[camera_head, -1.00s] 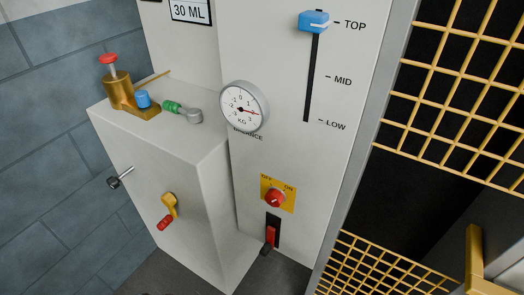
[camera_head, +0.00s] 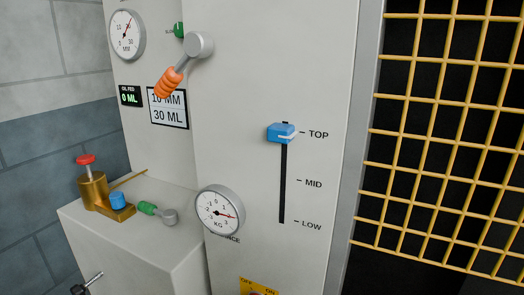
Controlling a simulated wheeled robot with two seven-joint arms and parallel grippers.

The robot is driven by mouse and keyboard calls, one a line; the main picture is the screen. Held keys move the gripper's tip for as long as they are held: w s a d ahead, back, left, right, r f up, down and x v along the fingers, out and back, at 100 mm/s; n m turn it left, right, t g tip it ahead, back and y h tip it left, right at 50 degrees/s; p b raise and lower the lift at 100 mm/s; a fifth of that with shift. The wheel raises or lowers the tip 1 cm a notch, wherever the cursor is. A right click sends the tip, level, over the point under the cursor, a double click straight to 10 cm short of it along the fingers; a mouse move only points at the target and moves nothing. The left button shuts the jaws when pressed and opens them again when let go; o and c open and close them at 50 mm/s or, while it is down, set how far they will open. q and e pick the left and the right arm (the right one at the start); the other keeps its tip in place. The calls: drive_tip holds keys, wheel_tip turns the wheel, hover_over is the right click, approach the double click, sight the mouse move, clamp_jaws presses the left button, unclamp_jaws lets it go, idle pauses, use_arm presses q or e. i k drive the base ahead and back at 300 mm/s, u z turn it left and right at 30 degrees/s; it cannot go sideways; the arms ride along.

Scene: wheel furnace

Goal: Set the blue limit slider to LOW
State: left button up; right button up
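The blue limit slider (camera_head: 281,133) sits at the upper end of its black vertical slot (camera_head: 283,180), level with the TOP mark (camera_head: 318,134). The MID mark (camera_head: 313,184) is partway down beside the slot, and the LOW mark (camera_head: 311,225) is at its lower end. The slot is on a pale upright panel. Neither of my grippers shows in the head view.
An orange-handled lever (camera_head: 172,79) sticks out at upper left of the slider. A round KG gauge (camera_head: 219,209) is left of the slot's lower end. A yellow mesh guard (camera_head: 440,130) stands right. A brass oiler (camera_head: 95,192) sits on the left ledge.

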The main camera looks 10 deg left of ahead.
sight(277, 133)
drive_tip(key=u, duration=1.7)
drive_tip(key=k, duration=0.7)
drive_tip(key=z, duration=1.7)
